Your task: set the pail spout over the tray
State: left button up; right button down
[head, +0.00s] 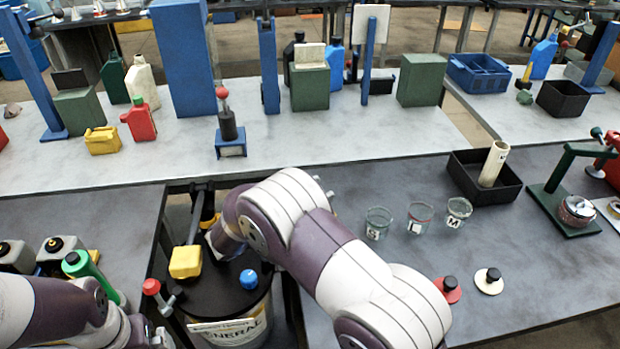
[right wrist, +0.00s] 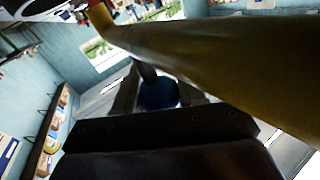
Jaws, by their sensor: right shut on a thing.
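A pail or drum (head: 235,327) with a black lid and a label reading "GENERAL" stands at the lower left of the head view. A yellow block (head: 186,262) and a blue cap (head: 248,279) show at its top. My right gripper (right wrist: 158,92) is shut on a dark blue round part (right wrist: 158,96). In the head view my wrist largely hides it above the lid. A brass-coloured bar (right wrist: 210,55) crosses close above the jaws; I cannot tell if it is the spout. A black tray (head: 463,181) holds a cream cylinder (head: 494,163). My left arm shows; its fingers do not.
Three clear beakers, one of them here (head: 378,223), stand on the grey bench right of my right arm. A green stand (head: 560,200) is at the right. Bench between beakers and discs is clear.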

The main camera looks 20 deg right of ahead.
jog(key=shift+s+a+r+m+g, duration=0.1)
jog(key=shift+s+a+m+g, duration=0.15)
jog(key=shift+s+m+g, duration=0.4)
jog(key=shift+s+g+h, duration=0.25)
jog(key=shift+s+h, duration=0.05)
jog(key=shift+s, duration=0.05)
jog(key=c, duration=0.8)
grip_release()
jog(key=shift+o, duration=0.6)
jog(key=shift+s+a, duration=0.1)
jog(key=shift+s, duration=0.15)
jog(key=shift+w, duration=0.1)
jog(key=s+d+r+b, duration=0.2)
jog(key=s+d+r, duration=0.5)
jog(key=s+r, duration=0.2)
notch_tip(320, 180, up, 2)
jog(key=shift+s, duration=0.2)
